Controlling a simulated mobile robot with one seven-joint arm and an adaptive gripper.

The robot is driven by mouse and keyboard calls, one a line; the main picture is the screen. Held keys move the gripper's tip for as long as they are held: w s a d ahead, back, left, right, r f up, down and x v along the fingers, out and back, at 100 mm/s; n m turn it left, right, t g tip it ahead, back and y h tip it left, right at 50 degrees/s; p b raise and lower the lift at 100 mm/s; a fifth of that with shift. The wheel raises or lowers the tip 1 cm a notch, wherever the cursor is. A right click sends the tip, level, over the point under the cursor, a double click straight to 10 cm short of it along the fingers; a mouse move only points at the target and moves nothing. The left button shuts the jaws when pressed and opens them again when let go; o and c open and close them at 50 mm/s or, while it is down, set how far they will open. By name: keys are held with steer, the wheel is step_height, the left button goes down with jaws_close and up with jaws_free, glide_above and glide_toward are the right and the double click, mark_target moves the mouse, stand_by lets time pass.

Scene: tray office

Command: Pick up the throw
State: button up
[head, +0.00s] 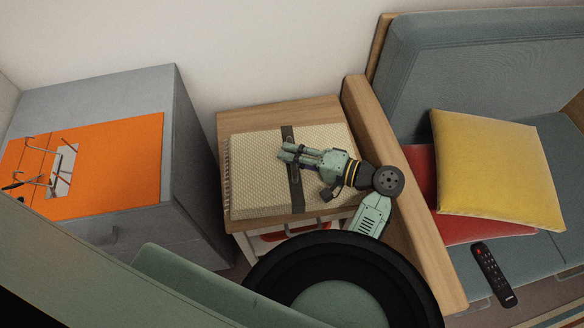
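A cream woven throw (258,185) lies folded flat on a small wooden side table (232,122), with fringe along its left edge. A dark band (296,195) runs across its middle. My gripper (283,152) reaches in from the right, over the throw, with its fingertips at the band. The two fingers lie close together in this view. I cannot tell whether they touch the throw or have anything between them. My wrist and forearm hide part of the throw's right side.
A grey cabinet (190,150) stands left of the table, with an orange mat (135,150) and wire-like items on top. A sofa's wooden armrest (400,185) borders the table's right side. A yellow cushion (495,170), a red cushion (470,228) and a remote (493,275) lie on the sofa.

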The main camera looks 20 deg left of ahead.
jaws_close()
steer(key=shift+r, duration=0.1)
stand_by(0.8)
